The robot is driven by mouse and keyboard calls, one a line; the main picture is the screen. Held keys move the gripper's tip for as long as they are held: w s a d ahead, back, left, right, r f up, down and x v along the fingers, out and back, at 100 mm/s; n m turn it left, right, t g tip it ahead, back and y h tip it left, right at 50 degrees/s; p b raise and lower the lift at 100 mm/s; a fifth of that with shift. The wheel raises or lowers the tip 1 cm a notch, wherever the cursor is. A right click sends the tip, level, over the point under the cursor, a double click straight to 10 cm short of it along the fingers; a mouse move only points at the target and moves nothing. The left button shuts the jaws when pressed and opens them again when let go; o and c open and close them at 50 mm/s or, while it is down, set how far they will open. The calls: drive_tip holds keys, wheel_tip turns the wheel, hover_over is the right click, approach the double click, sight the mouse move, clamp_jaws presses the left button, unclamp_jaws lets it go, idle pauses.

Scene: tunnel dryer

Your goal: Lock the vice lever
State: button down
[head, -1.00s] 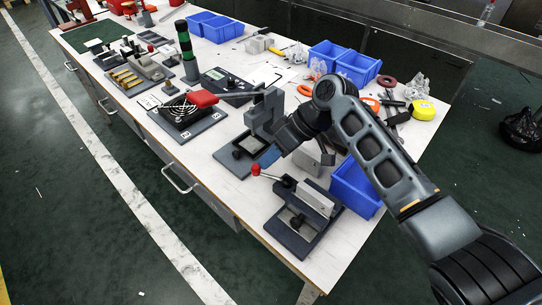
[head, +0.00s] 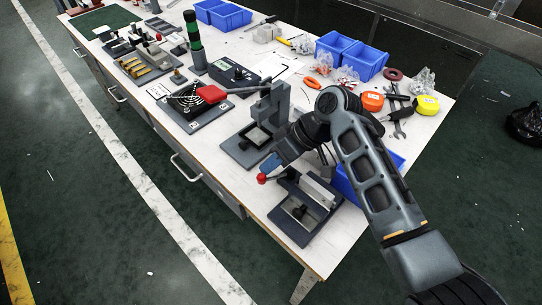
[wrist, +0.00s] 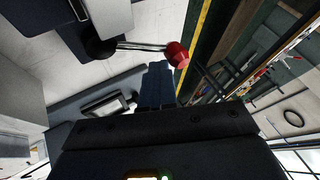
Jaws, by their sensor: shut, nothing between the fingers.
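The vice (head: 306,204) stands on a dark base plate near the front end of the workbench, with light jaw blocks. Its lever is a thin metal rod with a red ball knob (head: 262,178) pointing left. In the wrist view the red knob (wrist: 177,55) and the rod (wrist: 140,46) show from close up. My gripper (head: 271,163) has blue fingers, is shut and holds nothing. It is just above and behind the knob in the head view. In the wrist view the shut fingers (wrist: 157,85) are just below the knob; I cannot tell whether they touch it.
A grey fixture (head: 268,112) on its own plate stands close behind my gripper. A blue bin (head: 346,184) sits right of the vice, partly hidden by my arm.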

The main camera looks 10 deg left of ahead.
drive_tip(key=shift+s+a, duration=0.6)
drive_tip(key=shift+s, duration=0.05)
drive_tip(key=shift+s+d+p, duration=0.2)
drive_tip(key=shift+d+p, duration=0.25)
drive_tip(key=shift+p, duration=0.05)
idle(0.6)
idle(0.3)
